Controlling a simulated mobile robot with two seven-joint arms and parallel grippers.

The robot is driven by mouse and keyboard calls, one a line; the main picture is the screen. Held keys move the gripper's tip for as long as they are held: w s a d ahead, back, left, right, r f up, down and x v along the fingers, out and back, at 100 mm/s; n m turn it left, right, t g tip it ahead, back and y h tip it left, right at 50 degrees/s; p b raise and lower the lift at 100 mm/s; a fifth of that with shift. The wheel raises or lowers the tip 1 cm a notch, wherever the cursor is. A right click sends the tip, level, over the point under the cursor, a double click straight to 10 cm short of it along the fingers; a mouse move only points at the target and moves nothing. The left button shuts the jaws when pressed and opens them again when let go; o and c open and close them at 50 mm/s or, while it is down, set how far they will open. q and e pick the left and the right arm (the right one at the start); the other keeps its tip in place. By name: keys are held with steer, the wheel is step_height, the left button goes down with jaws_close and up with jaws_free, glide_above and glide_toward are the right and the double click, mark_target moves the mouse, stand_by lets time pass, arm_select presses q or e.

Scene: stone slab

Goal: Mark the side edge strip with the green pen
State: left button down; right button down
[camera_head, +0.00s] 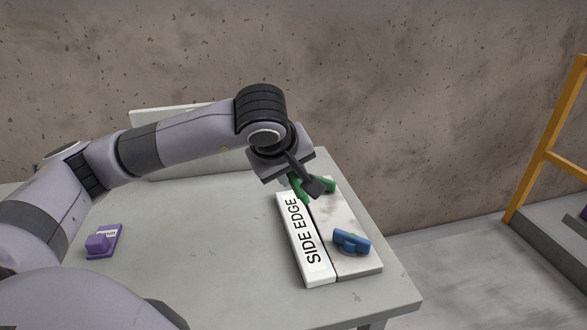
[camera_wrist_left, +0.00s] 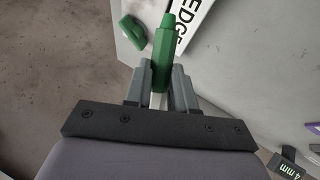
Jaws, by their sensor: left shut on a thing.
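The side edge strip (camera_head: 318,272) is a long white bar lettered "SIDE EDGE", lying along the left side of the stone slab (camera_head: 345,207). Its end also shows at the top of the left wrist view (camera_wrist_left: 193,22). My left gripper (camera_head: 304,184) is over the far end of strip and slab, shut on the green pen (camera_head: 299,190). In the left wrist view the pen (camera_wrist_left: 163,45) stands out between the fingers (camera_wrist_left: 160,88), its tip close to the strip's end. I cannot tell whether the tip touches. My right gripper is not in view.
A second green piece (camera_head: 327,185) lies at the slab's far end, close to my gripper. A blue piece (camera_head: 350,241) sits on the slab's near half. A labelled purple piece (camera_head: 98,243) is at the table's left. The grey table (camera_head: 200,240) between is clear.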

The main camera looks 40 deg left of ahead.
arm_select(q)
steer(key=shift+f, duration=0.2)
steer(key=shift+f+b, duration=0.55)
steer(key=shift+f, duration=0.05)
step_height(320, 180, down, 3)
steer(key=shift+r+b, duration=0.15)
steer(key=shift+b, duration=0.75)
steer(key=shift+f+b, duration=0.45)
steer(key=shift+f, duration=0.3)
steer(key=shift+f, duration=0.15)
steer(key=shift+f+b, duration=0.4)
steer(key=shift+b, duration=0.2)
steer(key=shift+a+f+b, duration=0.1)
steer(key=shift+b, duration=0.25)
stand_by(0.7)
